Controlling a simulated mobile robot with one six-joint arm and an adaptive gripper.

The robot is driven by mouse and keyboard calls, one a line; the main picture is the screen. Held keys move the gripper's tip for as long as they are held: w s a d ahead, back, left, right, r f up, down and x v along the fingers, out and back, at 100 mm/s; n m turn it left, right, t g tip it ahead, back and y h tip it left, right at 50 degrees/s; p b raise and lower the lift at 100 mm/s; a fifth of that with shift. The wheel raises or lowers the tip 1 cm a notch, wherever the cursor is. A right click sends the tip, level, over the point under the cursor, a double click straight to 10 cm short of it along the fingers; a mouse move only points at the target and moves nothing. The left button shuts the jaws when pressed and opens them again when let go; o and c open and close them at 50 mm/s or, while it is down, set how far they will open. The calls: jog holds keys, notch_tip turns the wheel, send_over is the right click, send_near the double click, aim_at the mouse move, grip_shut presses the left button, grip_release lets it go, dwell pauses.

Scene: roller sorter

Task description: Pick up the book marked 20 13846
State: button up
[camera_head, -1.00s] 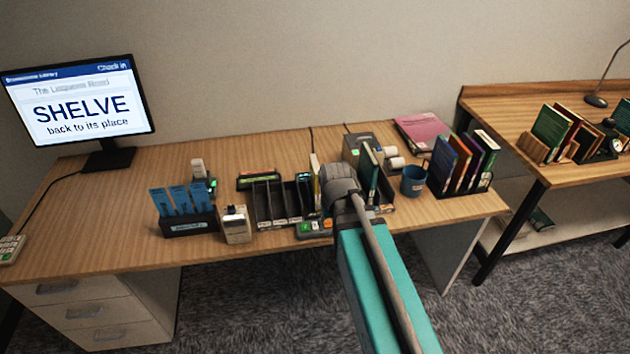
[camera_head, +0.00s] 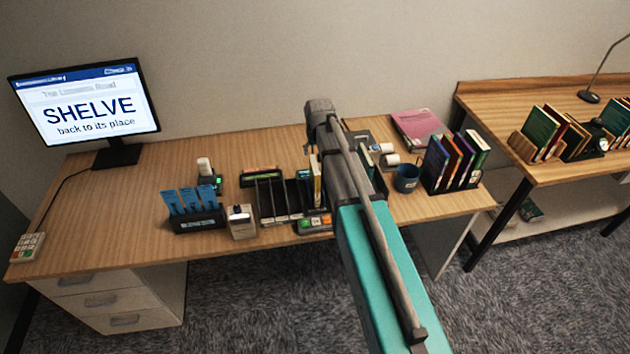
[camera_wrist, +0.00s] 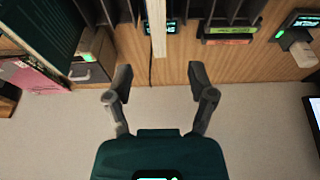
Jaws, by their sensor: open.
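A thin cream-edged book (camera_head: 316,183) stands upright at the right end of the black slotted rack (camera_head: 268,202) on the desk. In the wrist view its pale edge (camera_wrist: 157,28) lies ahead of my gripper (camera_wrist: 160,83), roughly in line with the gap between the fingers. My gripper is open and empty, and its fingers are apart from that book. In the head view my arm hides most of the gripper. A dark green book (camera_wrist: 45,30) is at the upper left of the wrist view. No marking 20 13846 can be read in any view.
The monitor (camera_head: 85,105) reads SHELVE back to its place. A blue mug (camera_head: 406,178) and a rack of several books (camera_head: 455,162) stand at right. A pink folder (camera_head: 418,127) lies behind. More books (camera_head: 545,130) stand on the side table.

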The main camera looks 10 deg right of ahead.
aim_at(314, 166)
jog(key=shift+f, duration=0.15)
jog(key=b+x, duration=0.8)
jog(key=shift+f, duration=0.2)
dwell(0.4)
jog(key=shift+f+b, duration=0.1)
jog(key=shift+b, duration=0.2)
jog(key=shift+b+x, duration=2.4)
jog(key=shift+x, duration=0.15)
jog(key=shift+d+f, duration=0.15)
jog(key=shift+f, duration=0.05)
grip_shut()
